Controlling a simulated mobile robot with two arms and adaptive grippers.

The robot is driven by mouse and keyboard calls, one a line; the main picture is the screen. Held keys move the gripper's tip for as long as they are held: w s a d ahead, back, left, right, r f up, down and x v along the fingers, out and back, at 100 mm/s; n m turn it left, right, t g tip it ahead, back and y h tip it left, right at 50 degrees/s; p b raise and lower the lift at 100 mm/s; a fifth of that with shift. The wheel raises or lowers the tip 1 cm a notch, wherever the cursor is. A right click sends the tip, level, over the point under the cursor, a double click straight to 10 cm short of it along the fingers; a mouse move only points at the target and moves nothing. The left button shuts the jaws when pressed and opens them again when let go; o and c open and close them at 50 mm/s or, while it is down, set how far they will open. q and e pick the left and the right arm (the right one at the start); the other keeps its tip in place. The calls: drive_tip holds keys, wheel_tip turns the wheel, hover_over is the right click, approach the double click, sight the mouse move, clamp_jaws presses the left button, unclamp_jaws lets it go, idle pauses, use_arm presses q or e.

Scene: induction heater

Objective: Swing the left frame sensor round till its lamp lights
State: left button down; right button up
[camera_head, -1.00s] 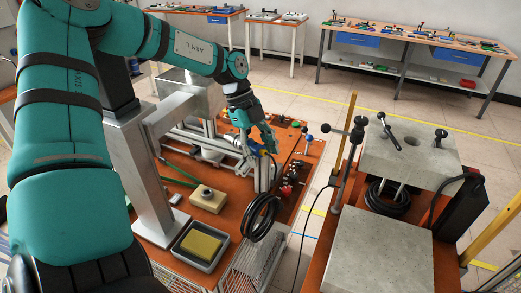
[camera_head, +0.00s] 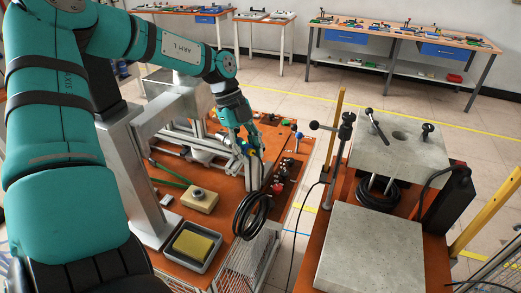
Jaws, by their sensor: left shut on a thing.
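My left gripper (camera_head: 246,143) reaches down from the green left arm to the top of a pale upright frame post (camera_head: 253,172) on the orange bench. It is shut on a small blue and yellow part at the post's top, which appears to be the left frame sensor (camera_head: 242,148). The fingers cover much of the sensor, so its exact angle is hidden. I cannot make out a lit lamp on it. My right gripper is not in view.
A coiled black cable (camera_head: 251,215) hangs beside the post at the bench's front. A tray with a yellow sponge (camera_head: 193,245) and a tan box (camera_head: 200,199) stand to the left. A second bench with concrete slabs (camera_head: 371,250) is at the right, across a narrow floor gap.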

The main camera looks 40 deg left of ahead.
use_arm(q)
drive_tip(key=shift+r, duration=0.15)
drive_tip(key=c, duration=1.4)
unclamp_jaws()
drive_tip(key=o, duration=0.4)
drive_tip(key=shift+s+a, duration=0.1)
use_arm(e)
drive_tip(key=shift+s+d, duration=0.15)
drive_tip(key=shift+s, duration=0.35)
use_arm(q)
drive_tip(key=shift+o, duration=0.2)
drive_tip(key=v, duration=1.2)
